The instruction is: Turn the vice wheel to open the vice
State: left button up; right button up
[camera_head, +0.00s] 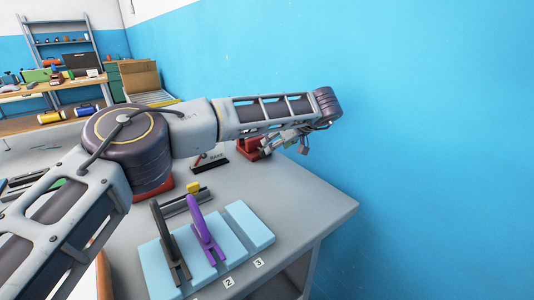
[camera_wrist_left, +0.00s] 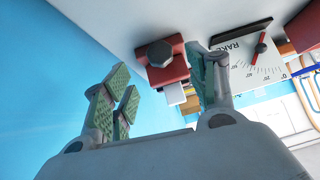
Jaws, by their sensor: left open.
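A red vice (camera_head: 251,147) stands near the far right edge of the grey table, partly hidden behind my left arm in the head view. In the left wrist view the red vice body (camera_wrist_left: 176,74) carries a dark, many-sided knob (camera_wrist_left: 159,54), which looks like the vice wheel. My left gripper (camera_head: 292,139) is beside the vice at its right. In the left wrist view its green-padded fingers (camera_wrist_left: 160,78) are spread, with the knob beyond the gap between them. No contact shows, and the exact distance is unclear. My right gripper is not in view.
A dial plate marked RAKE (camera_wrist_left: 250,58) with a red pointer is close to the vice. A light blue rack (camera_head: 247,226) holding a black and a purple tool is nearer on the table (camera_head: 318,208). A blue wall (camera_head: 430,140) rises close to the right.

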pick_arm(q)
jog(key=b+x, duration=0.1)
jog(key=x, duration=0.4)
jog(key=shift+w+a+f, duration=0.1)
jog(key=shift+w+f, duration=0.05)
jog(key=shift+f, duration=0.05)
jog(key=shift+b+x, duration=0.3)
jog(key=shift+x, duration=0.65)
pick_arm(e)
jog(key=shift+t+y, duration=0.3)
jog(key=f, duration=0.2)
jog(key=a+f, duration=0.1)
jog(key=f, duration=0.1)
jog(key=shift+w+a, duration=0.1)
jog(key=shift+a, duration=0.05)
pick_arm(q)
jog(key=c, duration=1)
jog(key=shift+c, duration=0.2)
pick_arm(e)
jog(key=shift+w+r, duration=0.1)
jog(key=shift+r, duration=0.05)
pick_arm(q)
jog(key=shift+a+h, duration=0.1)
jog(key=shift+h, duration=0.2)
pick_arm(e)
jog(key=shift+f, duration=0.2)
pick_arm(q)
jog(key=shift+t, duration=0.3)
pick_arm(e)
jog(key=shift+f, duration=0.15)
